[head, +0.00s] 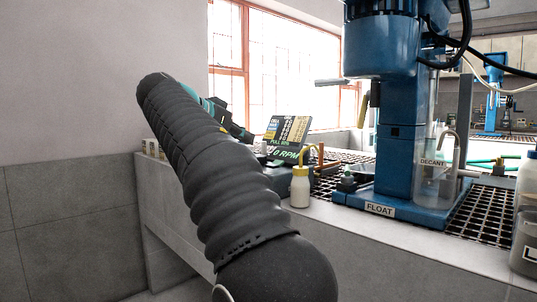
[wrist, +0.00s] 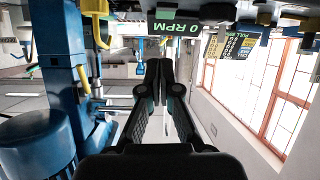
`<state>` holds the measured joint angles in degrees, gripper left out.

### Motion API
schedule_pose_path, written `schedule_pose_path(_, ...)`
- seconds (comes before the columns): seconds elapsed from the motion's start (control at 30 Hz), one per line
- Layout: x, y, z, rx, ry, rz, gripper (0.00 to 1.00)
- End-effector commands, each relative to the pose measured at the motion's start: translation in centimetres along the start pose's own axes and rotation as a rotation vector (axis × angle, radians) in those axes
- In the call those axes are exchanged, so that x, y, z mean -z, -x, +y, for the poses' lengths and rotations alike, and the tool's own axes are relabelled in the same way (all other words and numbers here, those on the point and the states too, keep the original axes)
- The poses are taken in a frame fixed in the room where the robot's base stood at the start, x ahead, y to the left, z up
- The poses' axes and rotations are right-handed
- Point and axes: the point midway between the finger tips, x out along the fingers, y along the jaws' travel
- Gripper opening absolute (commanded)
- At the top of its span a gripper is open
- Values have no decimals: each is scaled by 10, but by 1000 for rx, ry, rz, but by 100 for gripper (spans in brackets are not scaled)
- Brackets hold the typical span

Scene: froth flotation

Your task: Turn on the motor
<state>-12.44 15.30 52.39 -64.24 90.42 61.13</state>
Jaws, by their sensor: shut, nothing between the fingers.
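The blue flotation machine (head: 397,120) stands on the bench at right, with a dark finned motor (head: 378,8) at its top, cut off by the frame. It also shows upside down at left in the wrist view (wrist: 60,60). A black display (head: 287,156) reads "0 RPM" in green; it is also in the wrist view (wrist: 176,28). No motor switch can be made out for certain. My gripper (wrist: 158,70) is shut and empty, apart from the display and machine. In the head view my arm partly hides it.
A yellow-capped bottle (head: 300,188) stands at the bench's front edge. A clear "DECANT" vessel (head: 433,172) stands beside the machine's column, and dark grating (head: 485,215) covers part of the bench. A sign board (head: 290,130) stands behind the display, near the window (head: 285,65).

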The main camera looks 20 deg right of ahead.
Motion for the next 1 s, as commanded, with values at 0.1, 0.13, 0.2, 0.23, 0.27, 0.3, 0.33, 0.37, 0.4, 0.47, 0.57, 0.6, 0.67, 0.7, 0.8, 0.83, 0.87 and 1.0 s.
schedule_pose_path(0.1, 10, 4, -7, -30, -68, 35, 0)
schedule_pose_path(0.13, 11, 4, -8, -35, -77, 40, 0)
schedule_pose_path(0.2, 13, 6, -8, -41, -94, 48, 0)
schedule_pose_path(0.23, 14, 6, -8, -42, -97, 50, 0)
schedule_pose_path(0.27, 14, 6, -8, -43, -99, 51, 0)
schedule_pose_path(0.3, 14, 6, -8, -43, -100, 51, 0)
schedule_pose_path(0.33, 14, 6, -7, -43, -99, 51, 0)
schedule_pose_path(0.37, 14, 6, -7, -43, -99, 50, 0)
schedule_pose_path(0.4, 14, 6, -7, -43, -98, 50, 0)
schedule_pose_path(0.47, 14, 6, -7, -43, -98, 50, 0)
schedule_pose_path(0.57, 14, 4, -7, -43, -97, 49, 0)
schedule_pose_path(0.6, 14, 3, -7, -43, -97, 49, 0)
schedule_pose_path(0.67, 14, -1, -7, -44, -97, 49, 0)
schedule_pose_path(0.7, 14, -5, -6, -44, -97, 49, 0)
schedule_pose_path(0.8, 14, -20, -6, -46, -96, 48, 0)
schedule_pose_path(0.83, 14, -25, -5, -46, -96, 48, 0)
schedule_pose_path(0.87, 15, -30, -5, -46, -96, 49, 0)
schedule_pose_path(1.0, 16, -56, -4, -46, -96, 48, 0)
